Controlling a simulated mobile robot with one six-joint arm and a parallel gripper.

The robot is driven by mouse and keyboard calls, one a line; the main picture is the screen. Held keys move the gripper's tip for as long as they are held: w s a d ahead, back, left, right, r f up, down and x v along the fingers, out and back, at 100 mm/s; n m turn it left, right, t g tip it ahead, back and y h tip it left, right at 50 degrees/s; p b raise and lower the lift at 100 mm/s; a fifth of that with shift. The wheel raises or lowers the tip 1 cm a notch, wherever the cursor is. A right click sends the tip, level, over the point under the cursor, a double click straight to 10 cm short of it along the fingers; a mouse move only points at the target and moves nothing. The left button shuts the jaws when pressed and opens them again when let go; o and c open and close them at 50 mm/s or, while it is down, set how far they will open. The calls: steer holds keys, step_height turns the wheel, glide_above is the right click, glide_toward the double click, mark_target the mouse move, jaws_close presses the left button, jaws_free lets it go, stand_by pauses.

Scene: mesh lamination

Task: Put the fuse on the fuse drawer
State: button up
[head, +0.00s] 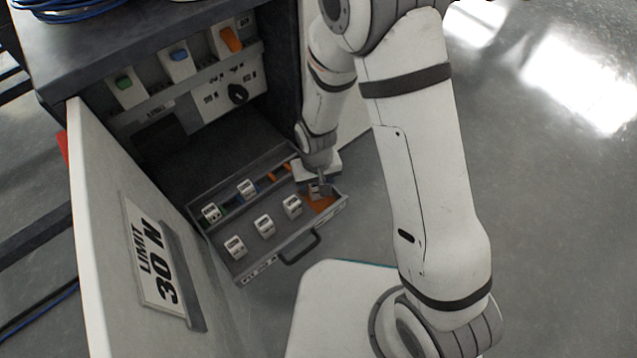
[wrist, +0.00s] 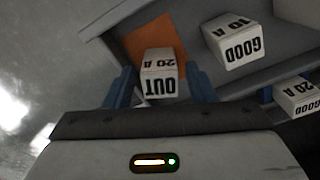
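The fuse drawer (head: 281,248) is pulled out of the cabinet and holds several white block fuses. A fuse marked "OUT 20 A" (wrist: 160,75) stands at the drawer's right end, by an orange patch (wrist: 150,38); the patch also shows in the head view (head: 322,203). My gripper (head: 318,184) is down at this end of the drawer. In the wrist view its blue fingers (wrist: 160,88) are spread on either side of the "OUT" fuse, with a narrow gap visible at the left. The fingertips are partly hidden.
A "GOOD 10 A" fuse (wrist: 236,42) and another "GOOD" fuse (wrist: 299,97) stand close to the right in the wrist view. The open cabinet door (head: 110,200) flanks the drawer's left. Switches with green (head: 124,83), blue and orange levers line the cabinet above.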

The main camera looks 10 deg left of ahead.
mark_target(317, 184)
steer(key=shift+o, duration=0.2)
step_height(317, 184, up, 12)
steer(key=p, duration=0.6)
steer(key=d+r+m, duration=0.2)
steer(key=d+r, duration=0.9)
steer(key=s+d+r+m, duration=0.1)
steer(key=s+d+r, duration=0.2)
steer(key=d, duration=0.3)
steer(key=s+d+r+m+t, duration=0.1)
steer(key=s+d+r+m, duration=0.1)
steer(key=d+r, duration=0.4)
steer(key=shift+s+d, duration=0.15)
steer(key=shift+s, duration=0.75)
steer(key=shift+r, duration=0.1)
